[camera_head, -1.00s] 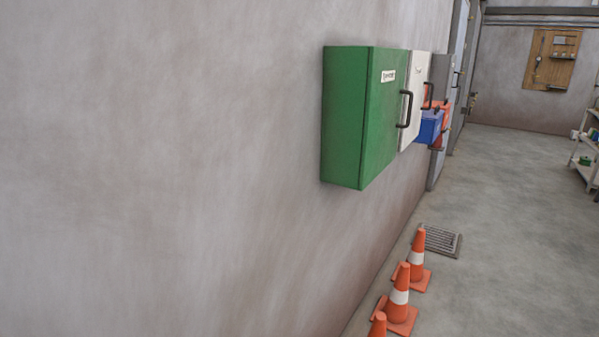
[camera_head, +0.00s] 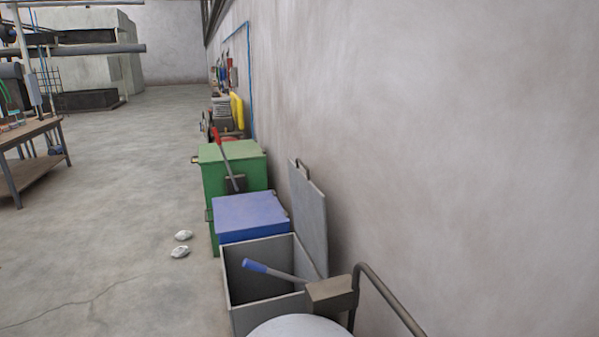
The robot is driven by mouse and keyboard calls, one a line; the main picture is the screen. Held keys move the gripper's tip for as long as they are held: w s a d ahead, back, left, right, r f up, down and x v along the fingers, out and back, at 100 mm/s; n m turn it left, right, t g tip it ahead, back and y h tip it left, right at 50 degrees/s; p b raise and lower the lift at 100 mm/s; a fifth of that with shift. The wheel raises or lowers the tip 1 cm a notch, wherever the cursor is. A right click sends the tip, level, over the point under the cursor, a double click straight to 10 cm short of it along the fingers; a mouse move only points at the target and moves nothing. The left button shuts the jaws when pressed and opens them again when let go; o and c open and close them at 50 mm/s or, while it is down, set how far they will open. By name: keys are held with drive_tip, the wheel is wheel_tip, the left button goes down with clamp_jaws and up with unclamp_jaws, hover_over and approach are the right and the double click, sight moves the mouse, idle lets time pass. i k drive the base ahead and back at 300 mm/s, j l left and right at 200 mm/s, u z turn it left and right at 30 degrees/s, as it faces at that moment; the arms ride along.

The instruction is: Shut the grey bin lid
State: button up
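The grey bin (camera_head: 232,283) stands on the floor by the wall, low in the middle of the head view. It is open, and its dark inside shows. Its grey lid (camera_head: 310,215) stands nearly upright along the bin's wall side, with a small dark handle (camera_head: 303,165) at its top edge. A lever with a blue grip (camera_head: 272,270) and a brown block crosses in front of the bin's near right part and hides some of it. My gripper is not in view.
A pale rounded top (camera_head: 300,327) and a bent rail (camera_head: 385,298) are nearest. Two white lumps (camera_head: 180,251) lie left. Floor left is mostly clear.

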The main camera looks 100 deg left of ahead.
sight(309, 210)
drive_tip(key=u, duration=3.2)
